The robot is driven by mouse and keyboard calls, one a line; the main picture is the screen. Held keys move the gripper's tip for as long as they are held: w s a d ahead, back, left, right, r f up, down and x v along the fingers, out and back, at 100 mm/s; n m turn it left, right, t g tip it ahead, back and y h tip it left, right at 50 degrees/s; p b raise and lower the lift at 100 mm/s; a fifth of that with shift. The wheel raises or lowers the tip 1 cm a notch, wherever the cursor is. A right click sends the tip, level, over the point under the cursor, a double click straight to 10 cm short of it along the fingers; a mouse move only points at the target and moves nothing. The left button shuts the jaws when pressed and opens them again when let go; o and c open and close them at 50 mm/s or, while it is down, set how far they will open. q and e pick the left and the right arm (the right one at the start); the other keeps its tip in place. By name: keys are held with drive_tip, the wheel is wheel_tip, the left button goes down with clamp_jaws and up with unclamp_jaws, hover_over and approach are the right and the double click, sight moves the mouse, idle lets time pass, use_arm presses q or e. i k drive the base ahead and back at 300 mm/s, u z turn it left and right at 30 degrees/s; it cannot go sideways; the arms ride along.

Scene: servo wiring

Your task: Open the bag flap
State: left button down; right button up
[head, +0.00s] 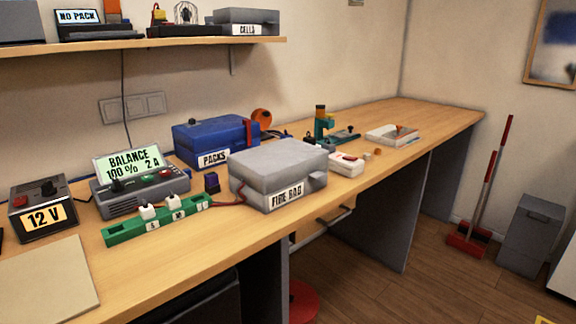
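The grey bag labelled FIRE BAG (278,172) sits on the workbench near its front edge, in the middle of the head view. Its flat top flap (280,156) lies down over the body, so the bag looks closed. A small grey tab (317,181) sticks out at its right side. A dark red wire runs along its left side toward the green strip. Neither of my grippers shows in the head view. The inside of the bag is hidden.
A blue PACKS box (214,140) stands behind the bag. Left of it are a BALANCE charger (140,190), a green socket strip (157,218) and a 12 V supply (45,207). A white device (345,163) sits to the right. Bench surface (225,245) front left is clear.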

sight(266, 168)
drive_tip(key=z, duration=1.7)
drive_tip(key=i, duration=0.75)
drive_tip(key=u, duration=0.85)
